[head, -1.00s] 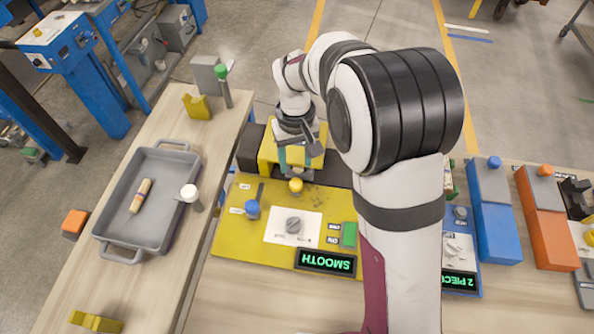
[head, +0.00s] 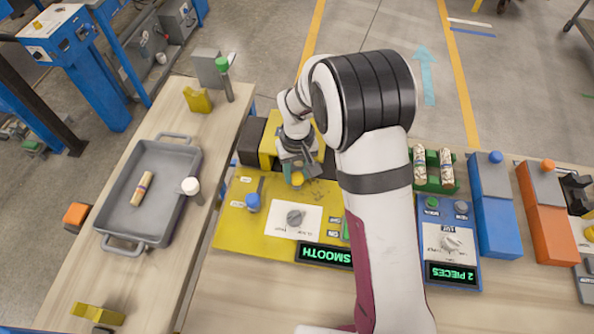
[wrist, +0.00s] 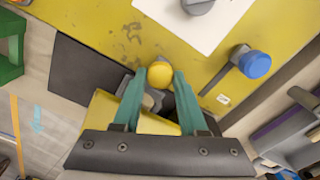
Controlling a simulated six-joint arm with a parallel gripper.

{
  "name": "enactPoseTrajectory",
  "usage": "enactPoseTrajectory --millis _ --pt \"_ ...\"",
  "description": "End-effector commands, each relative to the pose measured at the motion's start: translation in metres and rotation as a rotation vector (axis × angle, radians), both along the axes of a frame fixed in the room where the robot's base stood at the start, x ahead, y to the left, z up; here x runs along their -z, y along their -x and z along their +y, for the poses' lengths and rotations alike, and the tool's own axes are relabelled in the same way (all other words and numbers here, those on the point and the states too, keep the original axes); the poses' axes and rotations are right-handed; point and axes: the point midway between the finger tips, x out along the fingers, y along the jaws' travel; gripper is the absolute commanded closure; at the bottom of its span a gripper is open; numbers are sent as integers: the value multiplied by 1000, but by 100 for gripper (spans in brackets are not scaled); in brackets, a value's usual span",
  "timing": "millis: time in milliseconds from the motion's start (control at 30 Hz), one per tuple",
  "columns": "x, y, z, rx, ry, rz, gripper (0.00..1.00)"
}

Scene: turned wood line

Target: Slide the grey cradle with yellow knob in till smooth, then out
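The yellow knob (head: 298,179) sits at the back edge of the yellow station panel (head: 235,235). In the wrist view the knob (wrist: 160,69) is between the two teal fingertips of my gripper (wrist: 160,74), which look to touch it on both sides. My gripper (head: 297,172) is low over the station's back edge in the head view. A grey part, likely the cradle (wrist: 151,98), shows partly below the knob between the fingers; the rest is hidden by my gripper and the yellow housing (head: 268,148). The station display (head: 325,256) reads SMOOTH.
A blue knob (head: 253,202) and a grey dial (head: 295,217) stand on the same panel. A grey tray (head: 117,215) with a turned wood piece (head: 142,190) is on the left bench. A blue station (head: 450,240) reading 2 PIECES is to the right.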

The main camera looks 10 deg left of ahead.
Motion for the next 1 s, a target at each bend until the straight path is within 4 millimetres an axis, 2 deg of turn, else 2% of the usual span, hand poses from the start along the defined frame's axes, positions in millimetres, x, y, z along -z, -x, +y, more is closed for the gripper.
enactPoseTrajectory --millis 33,67,1000 --pt "0 0 0 0 0 -1 96" --pt "0 0 0 0 0 -1 100" --pt "-1 -1 0 0 -1 -2 100"
